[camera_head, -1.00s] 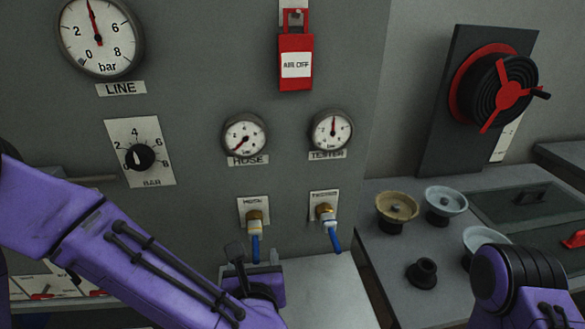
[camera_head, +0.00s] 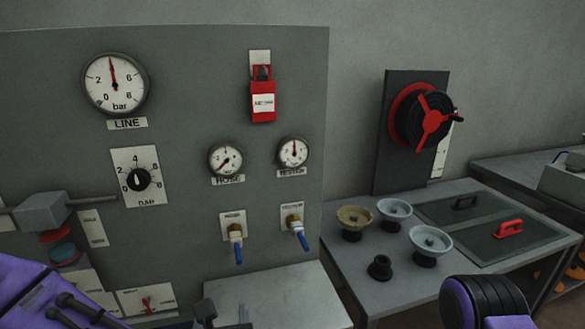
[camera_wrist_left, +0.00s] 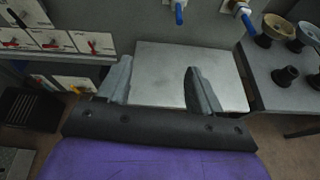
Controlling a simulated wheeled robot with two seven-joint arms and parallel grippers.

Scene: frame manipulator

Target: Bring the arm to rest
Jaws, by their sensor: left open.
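My left gripper (camera_head: 224,313) shows at the bottom edge of the head view, partly cut off, with my purple left forearm (camera_head: 45,300) at lower left. In the left wrist view the gripper (camera_wrist_left: 157,76) is open and empty, its two grey fingers apart over a pale shelf (camera_wrist_left: 215,62). The fingers appear clear of the panel (camera_head: 290,80) and its valves. Of my right arm only a purple and black link (camera_head: 487,303) shows at lower right; its gripper is out of view.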

